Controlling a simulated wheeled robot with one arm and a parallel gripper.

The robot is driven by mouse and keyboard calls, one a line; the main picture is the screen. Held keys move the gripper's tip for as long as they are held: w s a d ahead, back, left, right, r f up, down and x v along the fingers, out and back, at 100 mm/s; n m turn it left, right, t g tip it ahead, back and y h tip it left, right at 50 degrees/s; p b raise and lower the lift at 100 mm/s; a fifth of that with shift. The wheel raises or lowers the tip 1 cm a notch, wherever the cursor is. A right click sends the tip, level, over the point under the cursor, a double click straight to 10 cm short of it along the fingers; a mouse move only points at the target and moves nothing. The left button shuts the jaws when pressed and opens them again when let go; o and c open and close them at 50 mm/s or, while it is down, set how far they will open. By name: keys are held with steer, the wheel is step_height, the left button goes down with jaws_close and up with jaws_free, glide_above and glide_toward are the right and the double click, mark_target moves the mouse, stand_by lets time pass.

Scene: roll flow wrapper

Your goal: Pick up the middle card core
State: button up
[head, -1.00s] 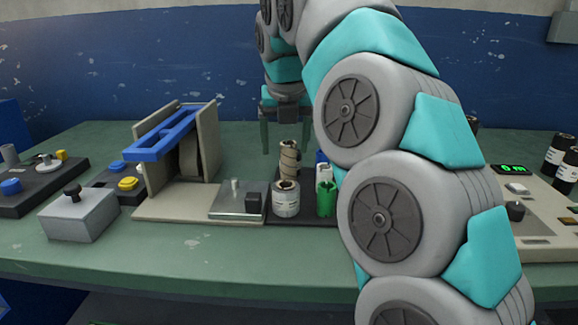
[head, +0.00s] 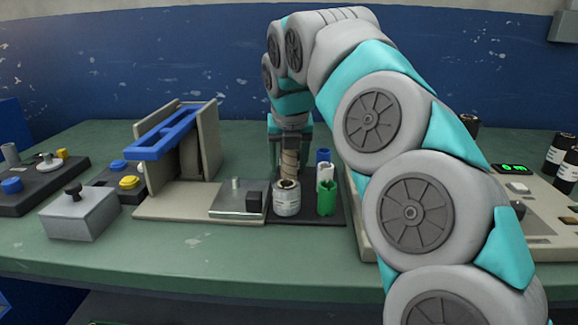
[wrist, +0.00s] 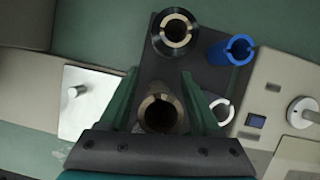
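The middle card core (head: 290,161) is a brown tube standing upright on a dark tray (head: 337,205). In the wrist view its open top (wrist: 160,112) lies between my two fingers. My gripper (wrist: 160,95) is open and points down around the core, with a finger on each side; I see no clear contact. A labelled grey roll (head: 287,199) stands just in front of the core in the head view. Another dark core with a pale inside (wrist: 176,32) stands beyond it in the wrist view; my gripper hides it in the head view.
Blue (head: 323,155), white (head: 325,173) and green (head: 326,198) cores stand in a row to the right. A metal plate (head: 238,201) and a blue-framed machine (head: 170,133) lie to the left. My arm covers part of the panel on the right.

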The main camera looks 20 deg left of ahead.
jaws_close()
steer(key=shift+r, duration=0.15)
stand_by(0.4)
